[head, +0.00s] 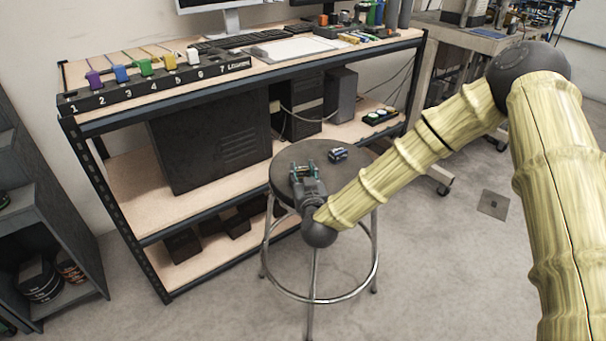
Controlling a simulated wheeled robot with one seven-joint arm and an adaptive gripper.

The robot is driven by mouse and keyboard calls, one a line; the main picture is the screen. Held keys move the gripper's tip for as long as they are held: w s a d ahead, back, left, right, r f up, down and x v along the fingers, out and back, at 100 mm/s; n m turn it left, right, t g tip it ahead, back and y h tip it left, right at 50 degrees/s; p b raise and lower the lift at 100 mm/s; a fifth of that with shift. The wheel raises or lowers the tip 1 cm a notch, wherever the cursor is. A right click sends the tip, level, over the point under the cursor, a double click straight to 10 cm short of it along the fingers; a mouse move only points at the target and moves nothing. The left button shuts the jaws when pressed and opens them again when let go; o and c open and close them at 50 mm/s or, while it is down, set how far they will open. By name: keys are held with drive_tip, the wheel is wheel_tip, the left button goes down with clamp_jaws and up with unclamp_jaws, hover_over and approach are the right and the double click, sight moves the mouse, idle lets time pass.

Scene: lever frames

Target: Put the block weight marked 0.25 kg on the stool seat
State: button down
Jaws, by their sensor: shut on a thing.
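The stool (282,160) has a round dark seat and metal legs with a foot ring. My gripper (303,168) is over the left part of the seat, its fingers pointing away from me. It is shut on a small block weight, mostly hidden between the fingers; its marking cannot be read. I cannot tell whether the held block touches the seat. A small dark blue and grey block (338,154) rests on the seat to the right of my gripper, apart from it. Its marking is too small to read.
A workbench (190,88) behind the stool carries a numbered lever frame (150,82) with coloured levers, a keyboard and a monitor. A black cabinet (210,135) stands on its shelf. A dark shelf unit is at the left. The floor at the right is mostly clear.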

idle(0.3)
drive_tip(key=c, duration=0.9)
unclamp_jaws()
drive_tip(key=shift+c, duration=0.2)
drive_tip(key=shift+r, duration=0.15)
drive_tip(key=s+d, duration=0.2)
drive_tip(key=s, duration=1)
drive_tip(key=shift+r+p, duration=0.25)
drive_tip(key=shift+p, duration=0.05)
drive_tip(key=shift+f, duration=0.1)
